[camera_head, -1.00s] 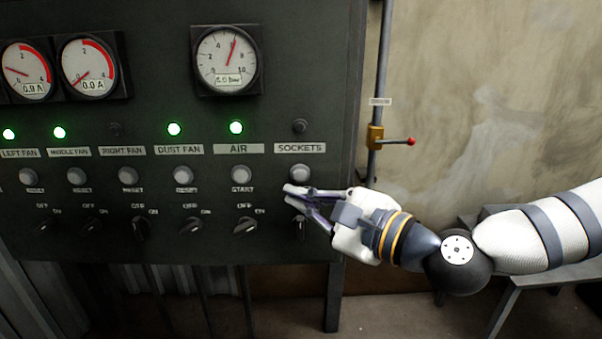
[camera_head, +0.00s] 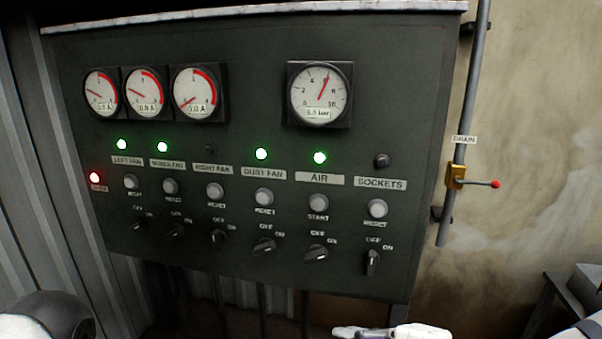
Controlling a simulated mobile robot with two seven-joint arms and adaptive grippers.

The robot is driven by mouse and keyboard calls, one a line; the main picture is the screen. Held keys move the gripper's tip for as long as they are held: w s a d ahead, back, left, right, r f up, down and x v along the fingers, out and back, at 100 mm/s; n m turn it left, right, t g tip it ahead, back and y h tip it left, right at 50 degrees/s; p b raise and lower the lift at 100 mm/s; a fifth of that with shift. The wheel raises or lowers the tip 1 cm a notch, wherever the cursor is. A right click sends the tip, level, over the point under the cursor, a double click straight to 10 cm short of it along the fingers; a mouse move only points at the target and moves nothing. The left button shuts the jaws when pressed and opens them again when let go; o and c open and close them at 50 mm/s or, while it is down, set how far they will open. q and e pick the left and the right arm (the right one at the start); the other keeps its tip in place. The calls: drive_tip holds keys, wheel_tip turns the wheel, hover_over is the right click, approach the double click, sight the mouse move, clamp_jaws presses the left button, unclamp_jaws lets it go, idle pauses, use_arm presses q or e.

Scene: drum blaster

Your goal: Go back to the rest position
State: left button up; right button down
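The dark control panel (camera_head: 420,185) fills the middle of the view, with a row of rotary switches and round buttons. My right gripper (camera_head: 345,331) is at the bottom edge, below the panel and apart from it. Only a part of it shows, and its fingers are too cut off to tell open or shut. A part of my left arm shows at the bottom left corner; my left gripper is out of view.
Green lamps glow above LEFT FAN, MIDDLE FAN, DUST FAN and AIR (camera_head: 320,158); a red lamp (camera_head: 94,177) glows at the left. The SOCKETS lamp (camera_head: 382,161) is dark. A drain valve with a red-tipped lever (camera_head: 478,183) sits on the pipe at right.

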drive_tip(key=s+f+n+g+h, duration=0.2)
drive_tip(key=s+f+n+g, duration=0.3)
drive_tip(key=s+f, duration=0.8)
use_arm(q)
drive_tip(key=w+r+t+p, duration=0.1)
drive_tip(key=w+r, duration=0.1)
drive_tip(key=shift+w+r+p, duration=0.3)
drive_tip(key=shift+p, duration=0.1)
use_arm(e)
drive_tip(key=s+d+f+n+g+h, duration=0.3)
drive_tip(key=s+d+f+n, duration=0.1)
drive_tip(key=s, duration=0.7)
drive_tip(key=s+d+f+n+g+h, duration=0.2)
drive_tip(key=s+d+n, duration=0.4)
drive_tip(key=s, duration=0.5)
drive_tip(key=shift+s+d+f+n+g+h, duration=0.4)
drive_tip(key=shift+d+f+g, duration=0.5)
drive_tip(key=shift+d+g, duration=0.3)
drive_tip(key=shift+w, duration=0.1)
